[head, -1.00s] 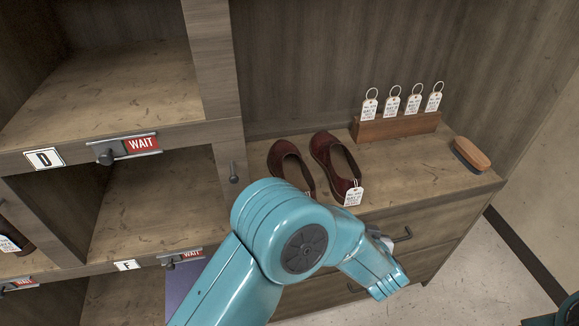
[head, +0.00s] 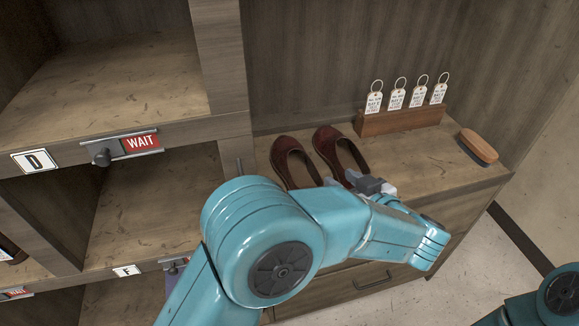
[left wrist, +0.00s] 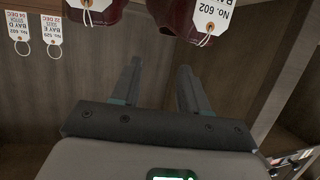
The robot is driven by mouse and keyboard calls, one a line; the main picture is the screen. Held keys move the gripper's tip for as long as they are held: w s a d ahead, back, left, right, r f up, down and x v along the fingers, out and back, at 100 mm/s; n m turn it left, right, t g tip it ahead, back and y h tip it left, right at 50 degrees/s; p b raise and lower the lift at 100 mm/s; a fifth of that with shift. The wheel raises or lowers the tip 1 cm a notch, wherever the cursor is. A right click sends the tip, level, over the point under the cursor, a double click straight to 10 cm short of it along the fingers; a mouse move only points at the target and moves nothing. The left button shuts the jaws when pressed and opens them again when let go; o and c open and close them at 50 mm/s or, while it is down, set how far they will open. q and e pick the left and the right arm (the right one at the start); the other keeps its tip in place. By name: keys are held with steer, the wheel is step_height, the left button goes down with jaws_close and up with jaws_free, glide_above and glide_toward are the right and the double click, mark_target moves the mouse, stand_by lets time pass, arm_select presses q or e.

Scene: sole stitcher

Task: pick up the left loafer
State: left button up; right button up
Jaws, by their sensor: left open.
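Two dark red loafers stand side by side on the wooden cabinet top. The left loafer (head: 284,148) is on the left of the pair, and the right loafer (head: 329,142) is beside it. My left gripper (head: 370,184) is open and empty near the right loafer's near end; my arm hides the near ends of the shoes. In the left wrist view, which looks upside down, the open fingers (left wrist: 158,82) point towards the shoes, with parts of both (left wrist: 180,14) at the top edge, each with a white tag (left wrist: 212,14). My right gripper is out of view.
A wooden rack (head: 400,122) with several white tags stands at the back right. A brush (head: 478,146) lies near the right edge. Shelf bays with a WAIT sign (head: 140,142) are on the left. Drawers (head: 350,285) are below the top.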

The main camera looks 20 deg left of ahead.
arm_select(q)
steer(key=b, duration=0.1)
glide_toward(307, 157)
steer(key=x, duration=0.3)
steer(key=shift+w+a+r, duration=0.15)
steer(key=shift+w+a, duration=0.05)
steer(key=shift+w, duration=0.15)
steer(key=x, duration=0.6)
steer(key=shift+w+a, duration=0.15)
jaws_close()
stand_by(0.7)
